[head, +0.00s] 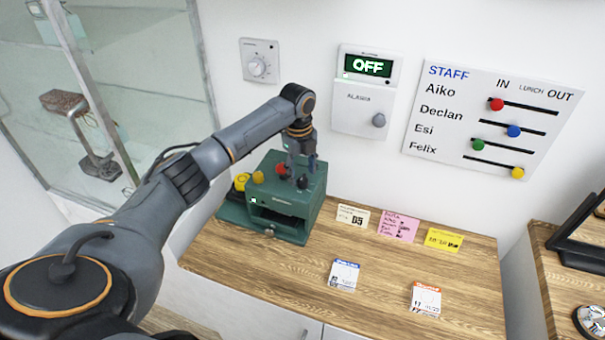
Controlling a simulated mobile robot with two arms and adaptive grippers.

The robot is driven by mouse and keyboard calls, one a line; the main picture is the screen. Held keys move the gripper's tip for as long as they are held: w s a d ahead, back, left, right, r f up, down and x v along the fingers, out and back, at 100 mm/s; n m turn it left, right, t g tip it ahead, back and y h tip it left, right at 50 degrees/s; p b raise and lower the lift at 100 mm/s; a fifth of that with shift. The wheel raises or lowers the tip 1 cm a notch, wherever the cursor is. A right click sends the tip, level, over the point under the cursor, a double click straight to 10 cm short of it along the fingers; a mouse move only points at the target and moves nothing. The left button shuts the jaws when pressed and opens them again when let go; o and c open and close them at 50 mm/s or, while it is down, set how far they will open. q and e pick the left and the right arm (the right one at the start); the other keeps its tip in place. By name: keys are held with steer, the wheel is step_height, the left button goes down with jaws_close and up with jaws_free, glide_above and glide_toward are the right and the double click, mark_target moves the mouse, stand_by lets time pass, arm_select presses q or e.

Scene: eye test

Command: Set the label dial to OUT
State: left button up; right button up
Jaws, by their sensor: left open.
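A green box-shaped device (310,215) stands on the wooden counter, with a dark opening in its front. A yellow knob (258,177), a red knob (281,169) and a black knob (302,182) show on its top. My left gripper (294,176) is open and points down just over the box top, close to the red and black knobs; whether it touches either cannot be told. A round dial (258,66) is on a white wall plate, its setting too small to read. No dial marked OUT can be made out. My right gripper is not in view.
A wall unit (362,110) reads OFF and has a grey knob. The staff board (430,140) has red and green sliders at IN, blue at LUNCH, yellow at OUT. Several paper labels lie right of the box. A glass case (130,60) stands at left.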

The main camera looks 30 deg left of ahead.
mark_target(303, 181)
arm_select(q)
steer(key=shift+w+f, duration=0.1)
steer(key=shift+f, duration=1.15)
jaws_close()
steer(key=shift+p, duration=0.3)
